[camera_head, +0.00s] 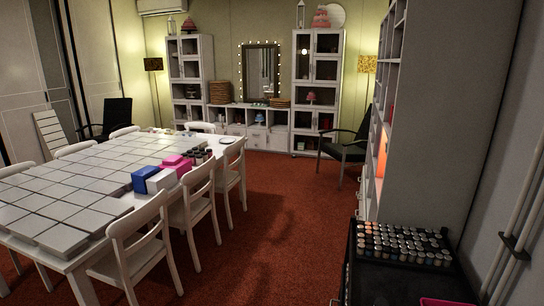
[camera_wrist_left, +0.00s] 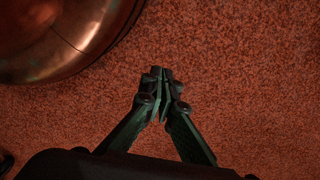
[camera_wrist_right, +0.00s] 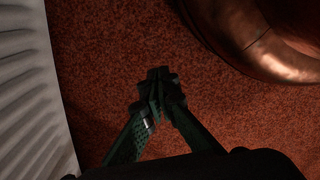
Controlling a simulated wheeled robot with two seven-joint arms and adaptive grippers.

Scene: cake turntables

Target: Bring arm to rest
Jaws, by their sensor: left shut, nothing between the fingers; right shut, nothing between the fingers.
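My left gripper (camera_wrist_left: 162,76) shows in the left wrist view, its dark green fingers shut with the tips together and nothing between them. It points down over the red carpet (camera_wrist_left: 240,70). My right gripper (camera_wrist_right: 158,76) shows in the right wrist view, also shut and empty over the carpet (camera_wrist_right: 110,60). Neither gripper nor arm shows in the head view.
A long white table (camera_head: 64,263) with grey-white tiles and coloured boxes stands left, with white chairs (camera_head: 145,246) around it. A pale ribbed surface (camera_wrist_right: 30,100) is left of my right gripper. The middle carpet (camera_head: 270,220) is clear.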

